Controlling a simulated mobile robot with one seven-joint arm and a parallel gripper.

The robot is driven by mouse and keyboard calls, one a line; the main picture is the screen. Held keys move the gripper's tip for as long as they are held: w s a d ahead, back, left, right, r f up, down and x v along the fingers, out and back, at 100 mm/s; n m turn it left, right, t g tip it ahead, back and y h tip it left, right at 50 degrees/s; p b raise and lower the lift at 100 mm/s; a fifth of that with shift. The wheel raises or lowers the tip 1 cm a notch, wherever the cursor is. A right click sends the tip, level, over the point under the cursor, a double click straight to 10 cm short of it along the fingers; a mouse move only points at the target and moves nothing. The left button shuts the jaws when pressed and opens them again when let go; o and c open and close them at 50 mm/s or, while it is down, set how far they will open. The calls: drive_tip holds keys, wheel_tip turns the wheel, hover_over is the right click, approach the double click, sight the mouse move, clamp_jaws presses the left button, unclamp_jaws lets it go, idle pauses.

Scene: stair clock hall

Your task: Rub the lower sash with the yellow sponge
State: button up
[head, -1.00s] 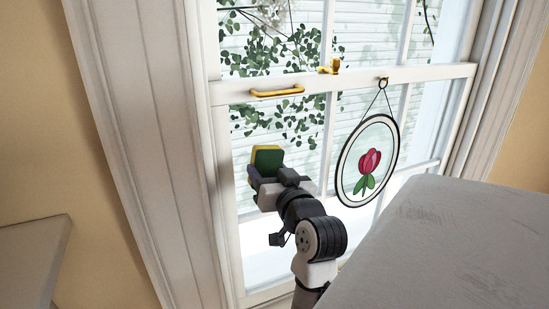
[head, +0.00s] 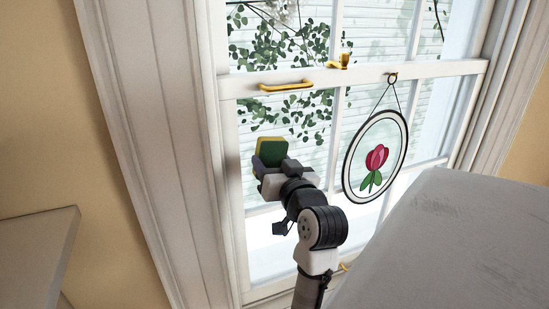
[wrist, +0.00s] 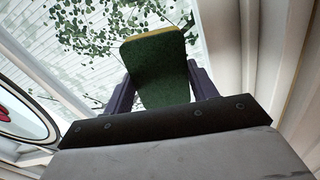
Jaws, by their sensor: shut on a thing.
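The yellow sponge (head: 272,149), with a dark green side facing me, is held in my gripper (head: 268,165). In the wrist view the sponge (wrist: 158,68) stands up between the two fingers (wrist: 160,85), green face toward the camera with a thin yellow edge on top. The lower sash (head: 240,86) is the lower white-framed part of the window, with glass panes and thin bars. The sponge is in front of its left panes, below the brass handle. I cannot tell whether the sponge touches the glass.
A round stained-glass tulip ornament (head: 375,157) hangs from a hook in front of the sash, right of my gripper. A brass handle (head: 286,86) and a brass latch (head: 341,62) are on the sash rails. A grey surface (head: 455,245) fills the lower right; a ledge (head: 35,250) is at left.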

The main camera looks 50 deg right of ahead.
sight(284, 157)
drive_tip(key=shift+x, duration=0.8)
drive_tip(key=shift+s+d, duration=0.65)
drive_tip(key=shift+d, duration=0.5)
drive_tip(key=shift+s+d, duration=0.7)
drive_tip(key=shift+d, duration=0.45)
drive_tip(key=shift+s+d, duration=0.65)
drive_tip(key=shift+d, duration=0.5)
drive_tip(key=shift+w+a, duration=0.7)
drive_tip(key=shift+a, duration=0.3)
drive_tip(key=shift+w+a, duration=0.65)
drive_tip(key=shift+a, duration=0.4)
drive_tip(key=shift+w+a, duration=0.4)
drive_tip(key=shift+a, duration=0.35)
drive_tip(key=shift+w+a, duration=0.35)
drive_tip(key=shift+a, duration=0.45)
drive_tip(key=shift+s+d, duration=0.7)
drive_tip(key=shift+d, duration=0.5)
drive_tip(key=shift+s+d, duration=0.7)
drive_tip(key=shift+d, duration=0.55)
drive_tip(key=shift+s+d, duration=0.7)
drive_tip(key=shift+d, duration=0.5)
drive_tip(key=shift+w, duration=0.1)
